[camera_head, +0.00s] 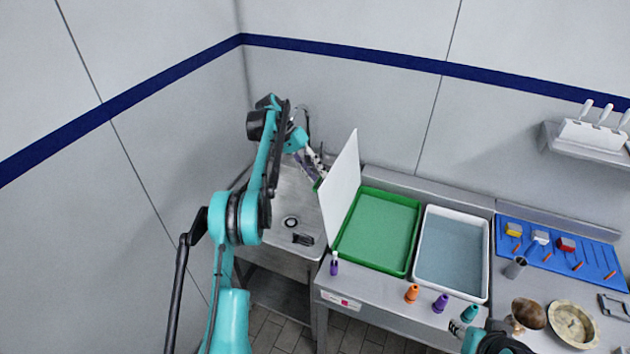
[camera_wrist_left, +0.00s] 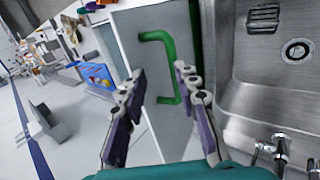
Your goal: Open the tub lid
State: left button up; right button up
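The green tub (camera_head: 381,232) stands on the steel counter with its inside in view. Its white lid (camera_head: 341,190) stands steeply tilted up along the tub's left side. In the left wrist view the lid (camera_wrist_left: 151,25) carries a green handle (camera_wrist_left: 170,52). My left gripper (camera_head: 318,178) is behind the lid's outer face, on the sink side. In the wrist view its fingers (camera_wrist_left: 160,72) are apart, with the handle just ahead between them; contact is unclear. My right gripper (camera_head: 457,328) shows only partly at the bottom edge, and its finger state is unclear.
A white tub (camera_head: 429,214) with a blue-grey inside stands right of the green one. Several coloured cones, including an orange one (camera_head: 411,293), stand along the counter's front. A sink (camera_head: 292,236) lies left of the lid. A blue mat (camera_head: 590,262) with tools lies at right.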

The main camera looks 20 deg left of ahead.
pick_arm(q)
notch_tip(320, 180, up, 6)
jog(key=shift+d+f, duration=0.1)
jog(key=shift+d, duration=0.05)
dwell(0.3)
jog(key=s+d+t+y+b, duration=0.2)
jog(key=s+d+b, duration=0.3)
jog(key=s, duration=0.3)
jog(key=s+d+t+y+b, duration=0.1)
jog(key=s+d+y+b, duration=0.25)
jog(key=s, duration=0.45)
jog(key=s+d+f+t+y+b, duration=0.2)
jog(key=s+f+t+b, duration=0.2)
jog(key=s+f, duration=1.4)
jog(key=s+b, duration=0.3)
jog(key=shift+d+f, duration=0.2)
jog(key=shift+d, duration=0.05)
